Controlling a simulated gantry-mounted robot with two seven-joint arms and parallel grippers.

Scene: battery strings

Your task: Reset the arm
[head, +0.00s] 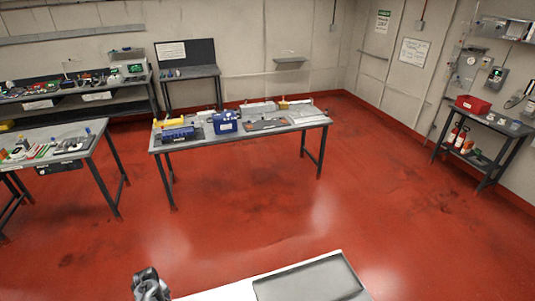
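A dark grey jointed part of my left arm shows at the bottom edge of the head view, left of the middle. No gripper fingers can be made out on it. My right arm and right gripper are out of view. The work table (283,128) stands ahead in the middle of the room, well away from the arm part. On it are a blue battery-like box (224,123), a blue block (178,134) and a yellow item (170,122).
A side table (97,137) with small tools stands at left. A bench (128,95) runs along the back wall. A right-hand table (487,119) holds a red box (473,104), with fire extinguishers (456,136) below. The red floor (250,215) between is clear.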

